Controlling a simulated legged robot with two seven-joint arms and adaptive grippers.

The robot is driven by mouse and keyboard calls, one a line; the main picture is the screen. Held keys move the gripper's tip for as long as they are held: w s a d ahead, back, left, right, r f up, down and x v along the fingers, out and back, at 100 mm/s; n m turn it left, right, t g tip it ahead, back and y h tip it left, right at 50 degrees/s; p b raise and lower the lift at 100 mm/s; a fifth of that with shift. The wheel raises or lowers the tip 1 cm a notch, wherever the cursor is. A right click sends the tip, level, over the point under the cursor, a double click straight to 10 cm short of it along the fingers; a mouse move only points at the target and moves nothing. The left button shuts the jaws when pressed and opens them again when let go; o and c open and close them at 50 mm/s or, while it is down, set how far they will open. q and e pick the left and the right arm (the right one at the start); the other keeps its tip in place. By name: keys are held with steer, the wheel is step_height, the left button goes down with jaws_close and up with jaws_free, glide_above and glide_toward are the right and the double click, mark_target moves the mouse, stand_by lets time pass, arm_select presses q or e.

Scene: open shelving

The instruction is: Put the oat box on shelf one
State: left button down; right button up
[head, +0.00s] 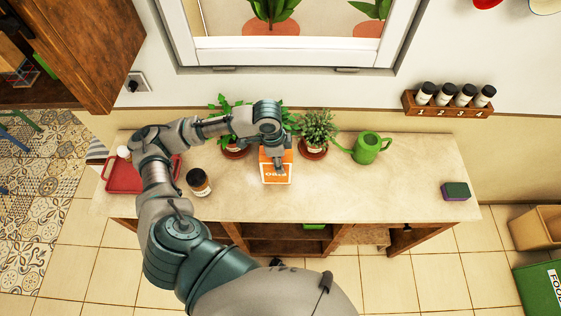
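The orange oat box (276,174) stands on the beige counter in the head view, with part of its white lettering visible. My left gripper (279,160) points down at the top of the box, overlapping it in the picture. Its fingertips are small and partly hidden, so I cannot tell whether they are closed on the box. Brown wooden open shelving (285,231) lies below the counter's front edge, with a green item inside. I cannot see which shelf is shelf one. My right gripper is not in view.
On the counter (370,195) are a red tray (124,178), a dark jar (199,183), potted plants (318,130), a green watering can (370,147) and a sponge (455,191). A spice rack (447,106) hangs on the wall. The counter right of the box is mostly clear.

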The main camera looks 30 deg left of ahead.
arm_select(q)
steer(key=f, duration=0.1)
steer(key=a+f, duration=0.1)
steer(key=w+f, duration=0.1)
steer(key=shift+a+f, duration=0.2)
steer(key=shift+f, duration=0.05)
steer(key=shift+w+d+f, duration=0.1)
steer(key=shift+f, duration=0.1)
steer(key=shift+d, duration=0.2)
steer(key=shift+c, duration=2.2)
jaws_free()
steer(key=shift+o, duration=0.5)
steer(key=shift+a, duration=0.15)
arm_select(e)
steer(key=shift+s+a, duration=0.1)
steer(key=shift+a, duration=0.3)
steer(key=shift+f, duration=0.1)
